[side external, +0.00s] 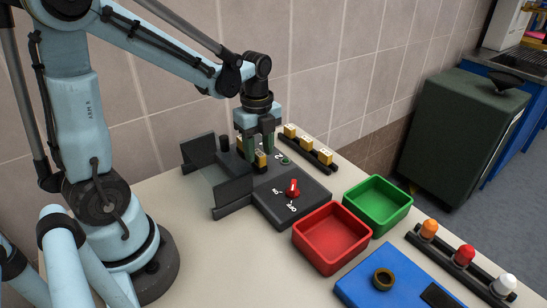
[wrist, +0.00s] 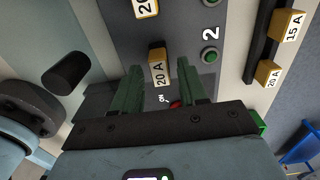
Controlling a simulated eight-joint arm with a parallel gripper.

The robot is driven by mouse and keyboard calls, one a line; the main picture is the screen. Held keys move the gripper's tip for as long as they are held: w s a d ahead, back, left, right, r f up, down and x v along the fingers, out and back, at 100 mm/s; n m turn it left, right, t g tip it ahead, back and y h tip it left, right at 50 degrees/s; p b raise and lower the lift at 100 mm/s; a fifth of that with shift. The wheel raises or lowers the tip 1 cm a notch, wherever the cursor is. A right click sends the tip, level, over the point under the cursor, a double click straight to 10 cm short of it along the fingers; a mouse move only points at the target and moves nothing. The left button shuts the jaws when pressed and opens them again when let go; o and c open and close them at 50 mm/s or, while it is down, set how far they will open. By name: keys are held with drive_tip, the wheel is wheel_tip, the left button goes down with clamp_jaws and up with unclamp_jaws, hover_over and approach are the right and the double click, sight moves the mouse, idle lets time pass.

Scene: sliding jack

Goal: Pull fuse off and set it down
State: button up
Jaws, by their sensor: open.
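A yellow fuse (wrist: 158,73) marked 20 A stands on the dark panel (wrist: 190,22); it also shows in the side view (side external: 261,160). A second fuse (wrist: 147,8) is partly cut off at the top of the wrist view. My gripper (side external: 258,152) points down over the panel, and its jaws are open. In the wrist view my two green fingers (wrist: 158,80) lie on either side of the nearer fuse, with gaps visible. Whether the fingertips reach down to its height is hard to tell.
Yellow fuses (side external: 307,141) sit on a dark rack behind the panel. A red knob (side external: 292,188) with ON and OFF marks is on the panel. Dark upright plates (side external: 233,190) stand at its left. Red (side external: 328,262) and green (side external: 402,204) bins stand empty to the right.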

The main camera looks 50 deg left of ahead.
drive_tip(key=shift+f, duration=0.6)
clamp_jaws()
